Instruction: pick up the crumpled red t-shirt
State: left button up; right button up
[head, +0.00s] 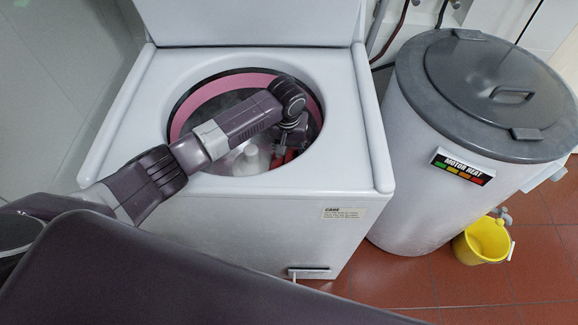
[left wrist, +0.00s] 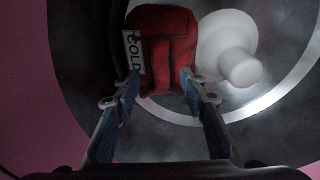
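The crumpled red t-shirt (left wrist: 165,50) lies at the bottom of the washing machine's drum, beside the white agitator (left wrist: 235,55). A white label reading "COLD" (left wrist: 133,52) shows at its left edge. In the head view only bits of the t-shirt (head: 279,161) show under my left arm. My left gripper (head: 287,146) is down inside the drum, pointing downward. In the left wrist view my left gripper (left wrist: 159,84) is open, with its fingertips apart at either side of the t-shirt's near end. Contact with the cloth cannot be told. My right gripper is out of view.
The white washing machine (head: 366,130) has a round opening with a pink inner rim (head: 215,88) around my left arm. A grey-lidded drum labelled "MOTOR HEAT" (head: 425,200) stands close on the right. A yellow bucket (head: 482,242) sits on the red tile floor.

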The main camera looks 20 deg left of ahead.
aim_at(289, 158)
pick_arm(q)
jog(key=shift+w+a+f, duration=0.1)
jog(key=shift+w+f, duration=0.05)
jog(key=shift+f, duration=0.8)
jog(key=shift+w+f, duration=0.15)
jog(key=shift+f, duration=0.75)
grip_shut()
